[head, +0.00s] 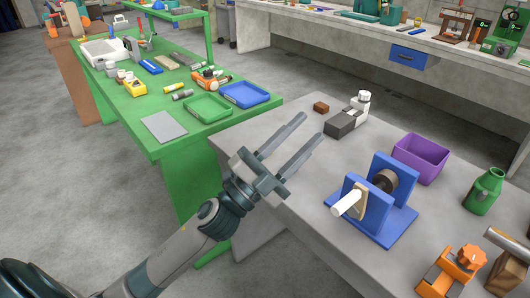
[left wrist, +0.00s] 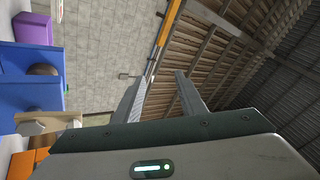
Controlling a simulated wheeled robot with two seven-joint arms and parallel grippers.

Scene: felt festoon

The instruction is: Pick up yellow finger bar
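A pale yellow bar (head: 357,202), likely the yellow finger bar, stands on the near face of a blue stand (head: 400,218), beside a white rod (head: 346,204). In the left wrist view a cream bar (left wrist: 42,126) shows at the lower left, by the blue stand (left wrist: 38,98). My left gripper (head: 310,127) is open and empty above the left part of the grey bench, apart from the bar and to its upper left. Its two fingers (left wrist: 158,95) point up and away in the wrist view. My right gripper is not in view.
A purple bin (head: 420,158), a green bottle (head: 485,190) and an orange clamp (head: 452,270) stand around the blue stand. A grey-and-white vise (head: 345,120) is behind it. The green table (head: 160,148) at left holds trays and tools. The grey bench's front left is clear.

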